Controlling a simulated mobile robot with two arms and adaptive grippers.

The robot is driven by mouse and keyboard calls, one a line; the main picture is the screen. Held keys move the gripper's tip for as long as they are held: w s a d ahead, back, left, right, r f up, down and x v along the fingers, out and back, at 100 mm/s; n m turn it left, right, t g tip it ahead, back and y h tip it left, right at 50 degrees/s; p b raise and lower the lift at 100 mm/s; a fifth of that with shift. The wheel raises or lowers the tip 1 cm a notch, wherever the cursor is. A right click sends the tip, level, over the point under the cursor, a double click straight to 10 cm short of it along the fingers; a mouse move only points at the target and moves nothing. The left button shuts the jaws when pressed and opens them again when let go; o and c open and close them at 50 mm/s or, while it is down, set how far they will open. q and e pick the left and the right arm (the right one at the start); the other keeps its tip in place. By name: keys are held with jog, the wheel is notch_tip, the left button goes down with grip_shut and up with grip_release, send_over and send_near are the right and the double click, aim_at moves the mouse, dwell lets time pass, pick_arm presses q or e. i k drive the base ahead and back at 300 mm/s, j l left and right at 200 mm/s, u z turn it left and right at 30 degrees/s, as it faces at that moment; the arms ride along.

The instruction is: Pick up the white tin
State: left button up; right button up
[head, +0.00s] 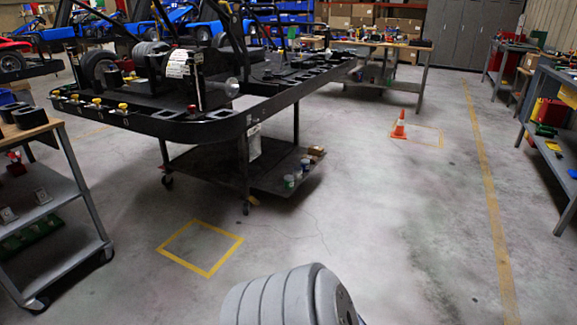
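Small tins stand close together near the front right corner of the low shelf (215,170) under the black kart stand. One pale tin (289,181) is at the front of this group, and another whitish tin (305,165) is just behind it to the right. They are too small for me to tell which is the white tin. Neither of my grippers shows in the head view. A grey rounded part of my own body is at the bottom middle.
The kart stand (190,125) overhangs the low shelf. A grey cart (50,210) stands at the left, and a workbench (555,150) at the right. An orange cone (399,125) stands on the floor. The floor in front of the stand is clear, with a yellow taped square (228,252).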

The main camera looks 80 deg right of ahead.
aim_at(297, 171)
jog(key=z, duration=2.85)
